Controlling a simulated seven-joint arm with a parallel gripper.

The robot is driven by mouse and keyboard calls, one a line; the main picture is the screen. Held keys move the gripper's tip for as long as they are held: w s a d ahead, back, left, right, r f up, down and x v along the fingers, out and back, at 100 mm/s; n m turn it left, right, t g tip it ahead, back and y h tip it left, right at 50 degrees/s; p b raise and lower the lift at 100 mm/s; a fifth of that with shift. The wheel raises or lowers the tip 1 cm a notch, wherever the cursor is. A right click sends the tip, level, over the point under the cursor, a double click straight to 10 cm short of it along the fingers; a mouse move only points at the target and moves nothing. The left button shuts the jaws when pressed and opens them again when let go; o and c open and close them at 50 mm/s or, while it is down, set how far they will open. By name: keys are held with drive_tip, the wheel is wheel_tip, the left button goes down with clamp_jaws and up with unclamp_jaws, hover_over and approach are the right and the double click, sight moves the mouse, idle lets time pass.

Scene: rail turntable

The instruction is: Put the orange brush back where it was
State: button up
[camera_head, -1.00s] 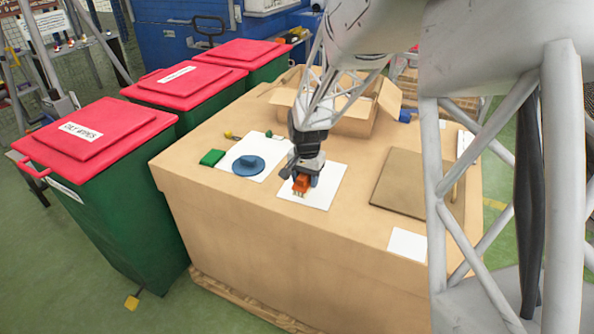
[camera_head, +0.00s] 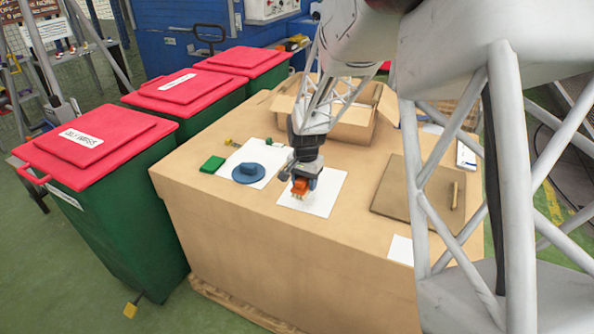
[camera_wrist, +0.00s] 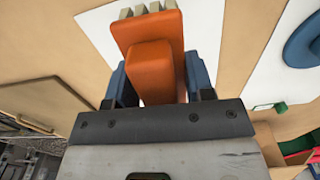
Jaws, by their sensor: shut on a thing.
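The orange brush (camera_head: 301,187) is in my gripper (camera_head: 302,176), over a white sheet (camera_head: 318,205) near the front of the cardboard-coloured table top. In the wrist view the brush (camera_wrist: 150,60) sits between the two blue fingers of my gripper (camera_wrist: 155,85), which are shut on its orange body. Its pale bristle tufts point away from the gripper. In the head view the bristles face down, close to the sheet. I cannot tell whether they touch it.
On a second white sheet (camera_head: 268,158) to the left stands a blue round turntable-like piece (camera_head: 248,173). A green block (camera_head: 212,164) lies beside it. An open carton (camera_head: 350,125) stands behind. Red-lidded bins (camera_head: 95,140) stand left.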

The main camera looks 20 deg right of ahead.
drive_tip(key=w, duration=0.4)
drive_tip(key=w+d, duration=0.1)
drive_tip(key=w, duration=0.3)
drive_tip(key=w+f, duration=0.1)
drive_tip(key=w, duration=0.3)
drive_tip(key=shift+d, duration=0.35)
drive_tip(key=shift+f, duration=0.1)
drive_tip(key=shift+f, duration=1.7)
drive_tip(key=shift+f, duration=0.1)
drive_tip(key=o, duration=0.8)
drive_tip(key=shift+o, duration=0.2)
wheel_tip(320, 180, up, 12)
